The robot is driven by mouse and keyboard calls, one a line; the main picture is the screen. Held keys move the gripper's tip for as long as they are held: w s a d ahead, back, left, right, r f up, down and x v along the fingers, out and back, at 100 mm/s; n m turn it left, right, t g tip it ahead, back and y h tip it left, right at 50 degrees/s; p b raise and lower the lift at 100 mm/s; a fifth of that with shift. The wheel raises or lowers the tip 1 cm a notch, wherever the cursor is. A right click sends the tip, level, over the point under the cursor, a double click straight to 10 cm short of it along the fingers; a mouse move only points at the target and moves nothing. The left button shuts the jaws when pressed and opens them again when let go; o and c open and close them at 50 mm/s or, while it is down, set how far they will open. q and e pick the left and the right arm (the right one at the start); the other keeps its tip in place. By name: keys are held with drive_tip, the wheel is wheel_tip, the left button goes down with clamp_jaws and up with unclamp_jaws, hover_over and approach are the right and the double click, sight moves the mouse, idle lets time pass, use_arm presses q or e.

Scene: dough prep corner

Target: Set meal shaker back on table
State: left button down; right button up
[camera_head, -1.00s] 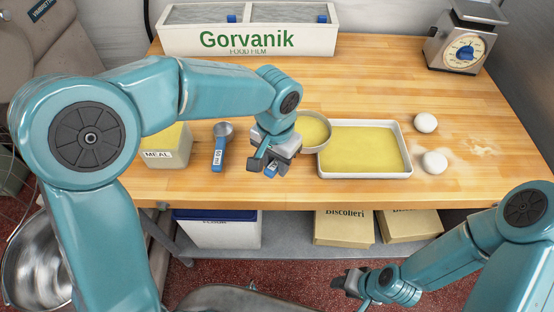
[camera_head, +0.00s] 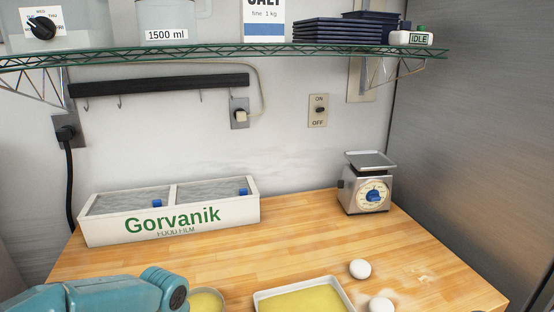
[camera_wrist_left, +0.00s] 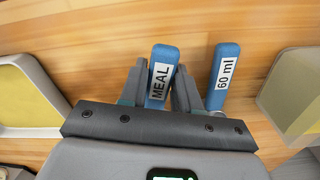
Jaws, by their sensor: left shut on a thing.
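My left gripper (camera_wrist_left: 160,92) is in the left wrist view, its two fingers shut on the blue handle of the meal shaker (camera_wrist_left: 162,75), labelled MEAL. The wooden table (camera_wrist_left: 110,45) shows beyond the handle; I cannot tell whether the shaker touches it. The left gripper is below the head view, and my right gripper is in neither current view.
A blue 60 ml handle (camera_wrist_left: 224,75) lies close beside the gripper. The pale tray with yellow meal (camera_head: 346,296) and a pale bin (camera_wrist_left: 296,95) flank it. Dough balls (camera_head: 360,268), the scale (camera_head: 366,188) and the Gorvanik box (camera_head: 110,232) stand farther back; a wire shelf (camera_head: 230,52) hangs above.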

use_arm(q)
drive_tip(key=shift+r+p, duration=1.45)
drive_tip(key=shift+r, duration=0.9)
drive_tip(key=shift+d, duration=0.1)
